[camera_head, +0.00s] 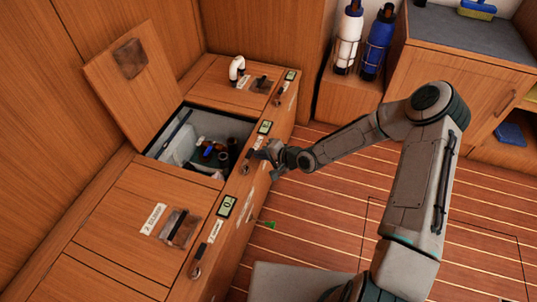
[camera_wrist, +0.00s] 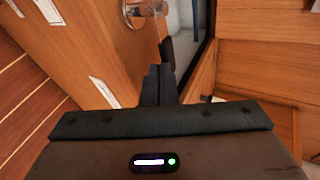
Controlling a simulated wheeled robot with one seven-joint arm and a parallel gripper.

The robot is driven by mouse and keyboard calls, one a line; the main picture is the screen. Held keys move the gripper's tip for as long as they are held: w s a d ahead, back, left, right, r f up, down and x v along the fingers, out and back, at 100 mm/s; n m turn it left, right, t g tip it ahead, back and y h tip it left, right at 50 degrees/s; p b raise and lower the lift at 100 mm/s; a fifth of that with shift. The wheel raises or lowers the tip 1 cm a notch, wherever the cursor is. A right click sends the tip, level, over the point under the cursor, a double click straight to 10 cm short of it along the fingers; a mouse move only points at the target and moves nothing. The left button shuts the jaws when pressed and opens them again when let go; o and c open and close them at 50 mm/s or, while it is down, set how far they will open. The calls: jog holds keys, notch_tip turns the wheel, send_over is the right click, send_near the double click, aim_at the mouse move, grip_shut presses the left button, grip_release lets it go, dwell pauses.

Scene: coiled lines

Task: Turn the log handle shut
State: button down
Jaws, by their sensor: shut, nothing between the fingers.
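My gripper (camera_head: 264,153) is at the front of the middle locker, its fingers shut and empty. In the wrist view the closed fingertips (camera_wrist: 158,72) point at the wooden front beside the open locker. A round metal fitting (camera_wrist: 130,10) with a bar to its right shows just beyond them. In the head view a matching turn fitting (camera_head: 245,169) sits on the front by my gripper. The small label lettering is too small to read, so I cannot tell which fitting is the log handle or how it is turned. Touching cannot be made out.
The middle locker's lid (camera_head: 130,85) stands open, with bottles inside its grey bin (camera_head: 170,150). Similar fittings sit on the front at the near (camera_head: 196,272) and far (camera_head: 280,101) lockers. White and blue bottles (camera_head: 377,45) stand in racks at the back. The striped floor (camera_head: 330,210) is mostly clear.

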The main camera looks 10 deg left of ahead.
jog(key=shift+w, duration=0.4)
dwell(0.4)
jog(key=d+f+p+v, duration=0.1)
jog(key=p+v, duration=0.3)
jog(key=v, duration=1)
jog(key=shift+w+d+f+p, duration=0.3)
jog(key=shift+w+f+p, duration=0.05)
jog(key=shift+f, duration=0.15)
